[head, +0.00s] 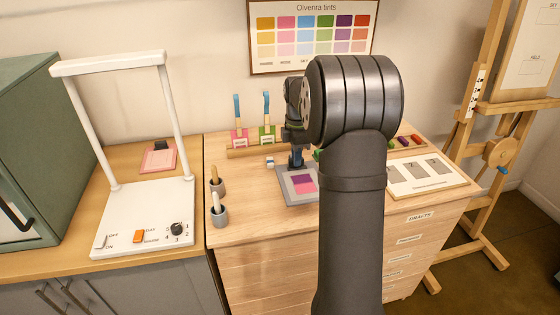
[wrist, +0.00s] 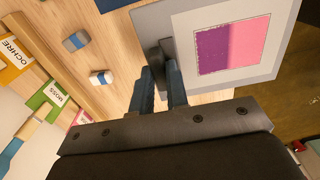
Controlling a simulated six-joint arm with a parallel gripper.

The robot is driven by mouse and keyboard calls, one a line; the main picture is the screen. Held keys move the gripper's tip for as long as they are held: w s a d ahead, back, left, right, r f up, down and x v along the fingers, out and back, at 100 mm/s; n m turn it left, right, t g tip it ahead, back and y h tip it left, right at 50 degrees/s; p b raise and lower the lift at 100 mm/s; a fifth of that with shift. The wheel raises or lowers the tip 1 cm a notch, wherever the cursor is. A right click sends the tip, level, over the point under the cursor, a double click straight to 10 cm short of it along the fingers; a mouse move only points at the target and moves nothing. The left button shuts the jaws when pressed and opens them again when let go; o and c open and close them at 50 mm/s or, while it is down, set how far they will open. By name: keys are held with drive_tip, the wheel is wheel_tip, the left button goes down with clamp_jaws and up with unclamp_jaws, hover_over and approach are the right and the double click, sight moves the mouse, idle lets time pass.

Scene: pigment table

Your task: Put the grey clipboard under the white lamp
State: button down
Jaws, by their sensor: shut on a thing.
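The grey clipboard (head: 287,194) bears a white sheet with a purple and pink swatch. It is at the middle of the wooden drawer cabinet's top, and it also shows in the wrist view (wrist: 150,22). My gripper (head: 297,164) is shut on the clipboard's dark clip at its far edge; the fingers show in the wrist view (wrist: 165,80). I cannot tell whether the board touches the top or hangs just above it. The white lamp (head: 140,215) stands on the left counter, with a flat base, two posts and a top bar. Its base is bare between the posts.
A pink clipboard (head: 159,160) lies behind the lamp's base. A brush rack (head: 250,148) is at the back. A card tray (head: 430,185) is at right. A green cabinet (head: 40,150) flanks the lamp.

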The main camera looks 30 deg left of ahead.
drive_tip(key=shift+w+d+r, duration=0.2)
drive_tip(key=shift+d+r, duration=0.3)
drive_tip(key=shift+d, duration=0.25)
drive_tip(key=s+a+r+m, duration=0.3)
drive_tip(key=s+a+m, duration=0.25)
drive_tip(key=a, duration=0.35)
drive_tip(key=m, duration=2.1)
hover_over(164, 211)
drive_tip(key=f, duration=0.2)
wheel_tip(164, 211, down, 10)
drive_tip(key=shift+s+r, duration=0.1)
drive_tip(key=shift+r, duration=0.15)
drive_tip(key=c, duration=1.8)
unclamp_jaws()
drive_tip(key=shift+f, duration=0.2)
drive_tip(key=shift+c, duration=0.2)
drive_tip(key=o, duration=0.4)
drive_tip(key=shift+o, duration=0.2)
